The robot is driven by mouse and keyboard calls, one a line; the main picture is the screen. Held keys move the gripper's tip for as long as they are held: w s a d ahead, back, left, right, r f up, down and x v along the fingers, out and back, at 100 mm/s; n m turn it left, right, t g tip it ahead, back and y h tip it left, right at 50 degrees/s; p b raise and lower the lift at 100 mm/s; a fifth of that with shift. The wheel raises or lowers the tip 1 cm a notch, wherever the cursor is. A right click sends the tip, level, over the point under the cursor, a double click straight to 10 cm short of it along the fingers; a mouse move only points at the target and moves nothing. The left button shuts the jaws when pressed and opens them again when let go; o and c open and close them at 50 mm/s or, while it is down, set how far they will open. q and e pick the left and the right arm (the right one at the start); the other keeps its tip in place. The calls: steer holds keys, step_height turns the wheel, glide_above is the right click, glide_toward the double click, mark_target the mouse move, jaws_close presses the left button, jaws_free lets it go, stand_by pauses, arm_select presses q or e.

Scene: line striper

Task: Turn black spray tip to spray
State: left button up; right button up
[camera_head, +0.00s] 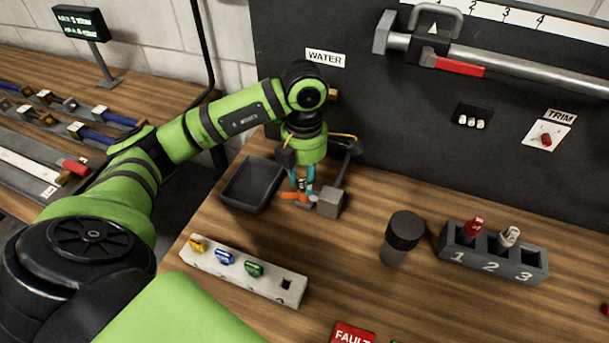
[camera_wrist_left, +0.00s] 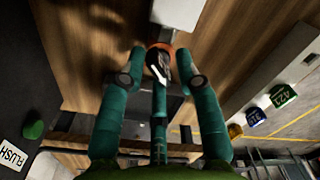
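The black spray tip (camera_wrist_left: 159,68) shows in the left wrist view as a dark piece with a white mark, set in an orange guard (camera_wrist_left: 162,47). In the head view the orange guard (camera_head: 293,196) sits beside a grey block (camera_head: 330,204) on the bench, mostly under my left gripper (camera_head: 302,184). My left gripper (camera_wrist_left: 160,62) points down with its teal fingers around the tip. The outer fingers stand on either side, with one finger between them. Whether they touch the tip cannot be told. My right gripper is not in view.
A black tray (camera_head: 252,184) lies left of the gripper. A white rack (camera_head: 243,270) holds yellow, blue and green tips and an empty square hole. A dark capped cylinder (camera_head: 404,232) and a numbered block (camera_head: 492,258) with red and white pieces stand to the right.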

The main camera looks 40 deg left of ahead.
arm_select(q)
jaws_close()
steer(key=shift+f+m+b, duration=0.15)
steer(key=shift+m+b, duration=0.95)
steer(key=shift+m, duration=0.4)
steer(key=m+b, duration=0.2)
steer(key=m, duration=0.1)
steer(key=shift+m, duration=0.4)
steer(key=shift+d+m+b, duration=0.1)
steer(key=shift+m+b, duration=0.25)
steer(key=shift+m, duration=0.15)
steer(key=shift+o, duration=2.2)
jaws_free()
steer(key=shift+d, duration=0.15)
